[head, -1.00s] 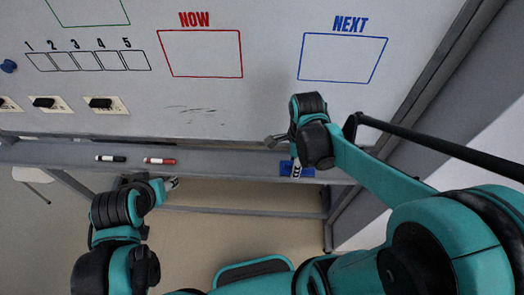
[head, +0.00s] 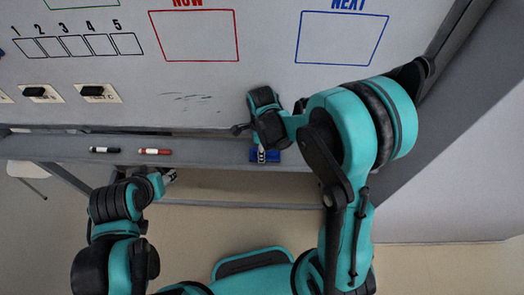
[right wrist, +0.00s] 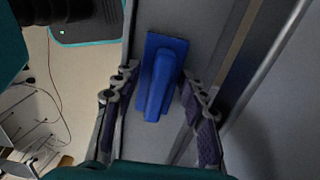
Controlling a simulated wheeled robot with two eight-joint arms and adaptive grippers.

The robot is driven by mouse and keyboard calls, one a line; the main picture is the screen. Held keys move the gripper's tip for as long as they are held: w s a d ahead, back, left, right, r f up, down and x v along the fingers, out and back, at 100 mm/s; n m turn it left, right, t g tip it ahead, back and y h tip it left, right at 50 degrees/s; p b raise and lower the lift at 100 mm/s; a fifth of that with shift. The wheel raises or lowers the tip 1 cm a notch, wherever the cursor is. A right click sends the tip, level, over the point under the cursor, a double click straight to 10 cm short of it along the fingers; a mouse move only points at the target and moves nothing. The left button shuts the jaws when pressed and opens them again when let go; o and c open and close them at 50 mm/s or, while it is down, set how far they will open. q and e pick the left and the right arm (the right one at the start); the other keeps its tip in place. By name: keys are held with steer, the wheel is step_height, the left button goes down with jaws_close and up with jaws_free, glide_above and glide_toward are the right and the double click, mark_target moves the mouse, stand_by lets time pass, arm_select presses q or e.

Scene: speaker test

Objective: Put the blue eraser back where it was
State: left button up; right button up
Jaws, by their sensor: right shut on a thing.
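The blue eraser (head: 270,157) is at the right part of the grey tray (head: 210,152) below the whiteboard. In the right wrist view the eraser (right wrist: 163,62) shows its raised grip between my two fingers. My right gripper (head: 262,153) comes down from above and is shut on the eraser. The same gripper (right wrist: 160,88) fills both sides of the right wrist view. I cannot tell whether the eraser touches the tray. My left gripper (head: 170,177) is below the tray's front edge, left of the eraser; its fingers are too small to read.
A black marker (head: 105,150) and a red marker (head: 155,152) lie on the tray to the left. Dark smudges (head: 185,97) mark the whiteboard (head: 260,85) above. The tray between the red marker and the eraser is clear.

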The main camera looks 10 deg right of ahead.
steer(key=shift+s+f, duration=0.1)
steer(key=shift+f, duration=0.05)
steer(key=shift+c, duration=0.5)
steer(key=o, duration=0.8)
steer(key=shift+o, duration=0.2)
step_height(320, 180, up, 11)
steer(key=p, duration=0.2)
steer(key=s+d+r+n+t, duration=0.2)
steer(key=s+n, duration=0.3)
steer(key=n, duration=0.5)
steer(key=s+d+r+n+t, duration=0.3)
steer(key=s+r+n+t, duration=0.2)
steer(key=n, duration=0.6)
steer(key=shift+s+d+r, duration=0.25)
steer(key=shift+s+r, duration=0.05)
steer(key=shift+s, duration=0.2)
steer(key=shift+f, duration=0.1)
